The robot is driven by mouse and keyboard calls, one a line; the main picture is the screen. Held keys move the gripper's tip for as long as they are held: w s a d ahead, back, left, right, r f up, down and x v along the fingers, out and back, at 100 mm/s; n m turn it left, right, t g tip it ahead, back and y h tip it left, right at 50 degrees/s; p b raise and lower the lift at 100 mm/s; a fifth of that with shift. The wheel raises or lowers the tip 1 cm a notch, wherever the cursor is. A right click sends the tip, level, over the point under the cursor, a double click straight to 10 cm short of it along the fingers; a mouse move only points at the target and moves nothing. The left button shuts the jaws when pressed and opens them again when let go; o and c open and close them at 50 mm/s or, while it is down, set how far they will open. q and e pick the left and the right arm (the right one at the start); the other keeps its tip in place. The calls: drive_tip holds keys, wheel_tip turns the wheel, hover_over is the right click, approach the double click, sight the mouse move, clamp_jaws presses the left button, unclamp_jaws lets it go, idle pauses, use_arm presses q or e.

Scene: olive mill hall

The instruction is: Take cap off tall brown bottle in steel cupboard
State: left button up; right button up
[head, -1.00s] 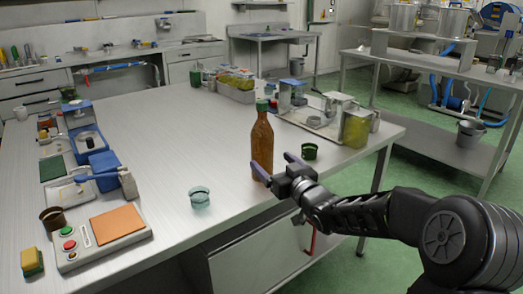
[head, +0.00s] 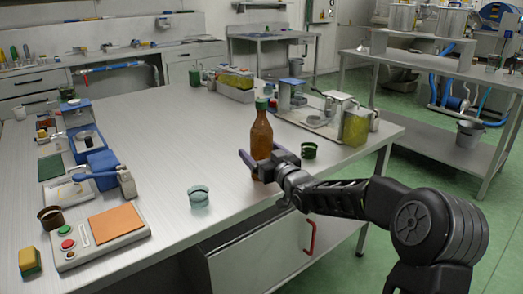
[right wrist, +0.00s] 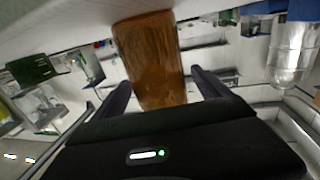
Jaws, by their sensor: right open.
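The tall brown bottle (head: 261,137) stands upright on the steel table top, not inside a cupboard. Its green cap (head: 262,103) is on its neck. My right gripper (head: 254,165) is at the bottle's lower body with its jaws open, one finger on the bottle's left side. In the right wrist view the bottle (right wrist: 152,60) shows between the two open fingers (right wrist: 160,92); I cannot tell whether they touch it. The cap is not clear in that view. My left gripper is not in view.
A steel tray (head: 315,120) with containers lies behind. A control box (head: 75,254) is at the left. The table's middle is clear.

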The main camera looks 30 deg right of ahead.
drive_tip(key=shift+c, duration=0.5)
clamp_jaws()
drive_tip(key=shift+r, duration=0.2)
idle(0.8)
